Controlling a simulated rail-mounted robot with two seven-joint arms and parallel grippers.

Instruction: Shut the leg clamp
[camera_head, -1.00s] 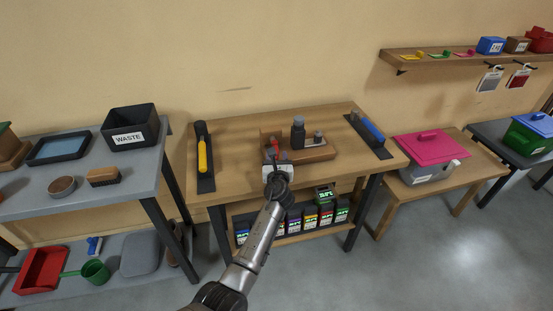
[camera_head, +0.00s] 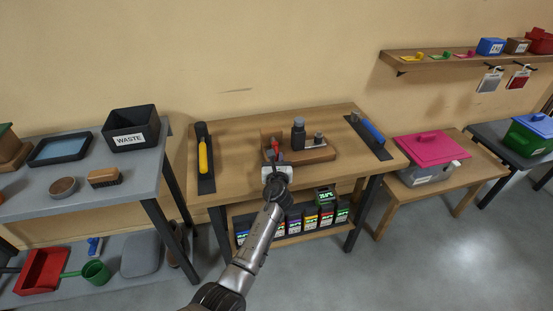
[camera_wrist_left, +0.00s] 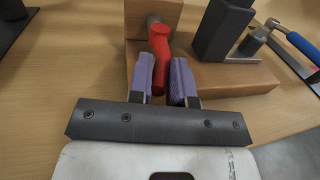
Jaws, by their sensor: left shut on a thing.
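The leg clamp stands on the wooden block (camera_head: 315,153) at the middle of the workbench, with a dark upright post (camera_head: 298,132) and a short grey metal part beside it. Its red handle (camera_wrist_left: 159,55) rises from a grey pivot at the block's left end; it also shows small in the head view (camera_head: 275,144). My left gripper (camera_wrist_left: 163,80) is at the near left end of the block, its purple pads on either side of the red handle, shut on it. The pads hide part of the handle's lower end. My right gripper is not in view.
A yellow-handled tool (camera_head: 203,155) lies on a dark strip at the bench's left, a blue-handled tool (camera_head: 372,131) at its right. Several small boxes (camera_head: 295,220) stand on the shelf below.

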